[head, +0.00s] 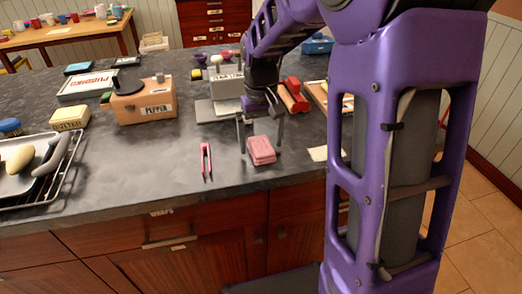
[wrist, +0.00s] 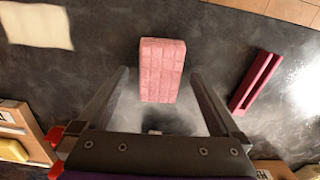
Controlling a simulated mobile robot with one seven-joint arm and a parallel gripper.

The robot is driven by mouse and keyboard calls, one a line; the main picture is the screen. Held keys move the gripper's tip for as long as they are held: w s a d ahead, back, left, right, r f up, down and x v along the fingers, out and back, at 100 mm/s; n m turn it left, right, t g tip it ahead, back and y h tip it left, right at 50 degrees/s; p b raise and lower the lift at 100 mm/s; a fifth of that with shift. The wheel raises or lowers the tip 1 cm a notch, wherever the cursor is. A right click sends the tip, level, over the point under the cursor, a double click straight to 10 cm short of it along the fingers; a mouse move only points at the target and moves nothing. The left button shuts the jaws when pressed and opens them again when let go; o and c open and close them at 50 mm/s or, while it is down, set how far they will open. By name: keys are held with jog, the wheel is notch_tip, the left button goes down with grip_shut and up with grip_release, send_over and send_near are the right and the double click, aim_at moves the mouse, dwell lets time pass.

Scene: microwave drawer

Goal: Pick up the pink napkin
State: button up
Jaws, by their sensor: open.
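The pink napkin (head: 261,150) is a folded, thick rectangular stack lying on the dark countertop near its front edge. In the wrist view the napkin (wrist: 161,70) lies ahead of the fingertips, centred between their lines. My gripper (head: 260,140) is open and points down over the counter at the napkin, with one finger on each side of it in the head view. The wrist view shows the open fingers of my gripper (wrist: 157,80) with nothing between them. I cannot tell the exact height of the fingertips above the counter.
A pale flat sheet (wrist: 36,25) lies on the other side. A wooden pepper box (head: 145,104), a wire rack with a tray (head: 62,163) and red objects (head: 292,96) stand around. Counter beside the napkin is clear.

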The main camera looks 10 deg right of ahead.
aim_at(262, 144)
jog(key=shift+c, duration=0.3)
jog(key=c, duration=1.3)
notch_tip(262, 144, up, 10)
jog(key=shift+p, duration=1)
jog(key=o, duration=0.8)
jog(key=shift+c, duration=0.2)
jog(key=c, duration=0.6)
jog(key=shift+d, duration=0.1)
jog(key=shift+c, duration=0.2)
